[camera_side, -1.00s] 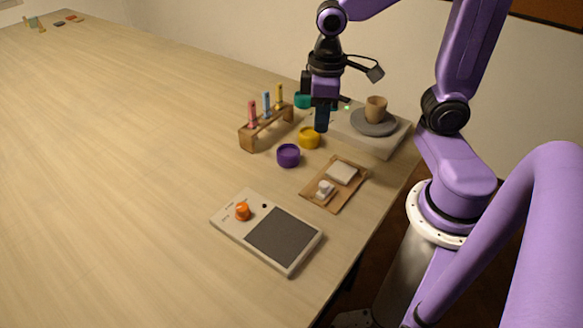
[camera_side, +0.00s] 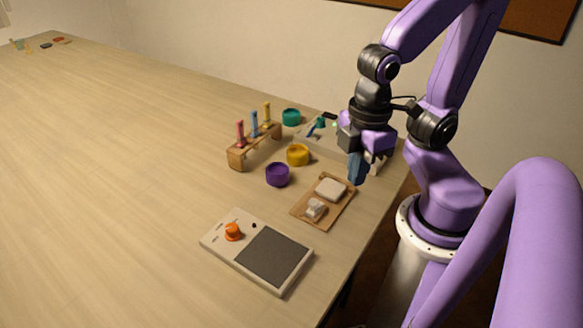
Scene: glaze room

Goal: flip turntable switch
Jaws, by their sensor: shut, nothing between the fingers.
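The turntable's pale base (camera_side: 327,148) sits at the back right of the table. I cannot tell which way the lever is set. My gripper (camera_side: 357,178) is shut and empty, with its blue fingers pointing down at the base's near right side. The fingers look clear of the lever; their height above the table is hard to judge. My gripper and wrist hide the round plate and the cup on it.
A wooden rack (camera_side: 238,161) with colored tubes stands left. Teal (camera_side: 291,117), yellow (camera_side: 298,155) and purple (camera_side: 277,175) pots stand nearby. A brown tray (camera_side: 333,212) and an orange-knobbed device (camera_side: 213,247) lie in front.

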